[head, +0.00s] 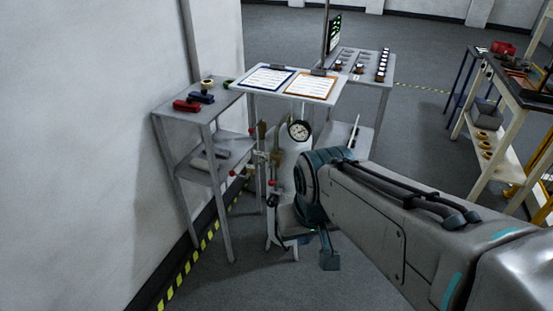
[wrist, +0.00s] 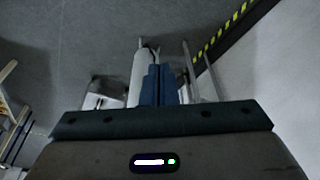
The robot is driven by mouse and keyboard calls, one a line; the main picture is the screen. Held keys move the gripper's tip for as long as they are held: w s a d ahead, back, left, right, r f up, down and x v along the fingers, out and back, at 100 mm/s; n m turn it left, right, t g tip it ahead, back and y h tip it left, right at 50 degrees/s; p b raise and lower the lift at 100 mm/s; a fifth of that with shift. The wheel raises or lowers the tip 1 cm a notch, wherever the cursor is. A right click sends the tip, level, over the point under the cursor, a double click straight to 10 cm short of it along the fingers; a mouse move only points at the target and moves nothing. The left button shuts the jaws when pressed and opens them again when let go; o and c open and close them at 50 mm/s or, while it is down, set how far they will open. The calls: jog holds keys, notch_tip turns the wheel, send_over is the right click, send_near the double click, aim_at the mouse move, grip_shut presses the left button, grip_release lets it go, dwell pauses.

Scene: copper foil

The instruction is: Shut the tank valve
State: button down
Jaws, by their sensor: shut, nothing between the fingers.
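A pale tank (head: 297,153) stands between the metal tables, with a round pressure gauge (head: 299,130) near its top. Brass fittings (head: 262,152) with small red parts are at its left side; I cannot tell which is the valve or how far it is turned. My gripper (head: 329,262) is low in front of the tank, partly hidden behind my arm. In the wrist view my gripper (wrist: 160,72) has its blue fingers together and empty. A white cylinder (wrist: 138,78), apparently the tank, shows beside and behind the fingers; contact cannot be told.
A small metal table (head: 178,108) with red and blue items stands at the left wall. Clipboards (head: 309,87) lie on the table behind the tank. A workbench (head: 520,90) stands at the right. The floor (head: 400,145) between is clear.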

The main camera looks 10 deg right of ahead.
jog(key=shift+w+d, duration=0.1)
jog(key=shift+w, duration=0.05)
jog(key=w+d+f+n+h+b, duration=0.25)
jog(key=w+f+h+b, duration=0.2)
jog(key=w+f, duration=0.5)
jog(key=w+d+f+n+h+b, duration=0.1)
jog(key=w+d+f+h+b, duration=0.4)
jog(key=w, duration=0.8)
jog(key=w+a+f+n+t+h+b, duration=0.2)
jog(key=w+a+f+n+t+b, duration=0.2)
jog(key=w+a+f+n+t, duration=0.5)
jog(key=w+a+f+t, duration=0.2)
jog(key=w+a+f, duration=0.6)
jog(key=shift+w+a+f, duration=0.15)
jog(key=shift+w+f, duration=0.25)
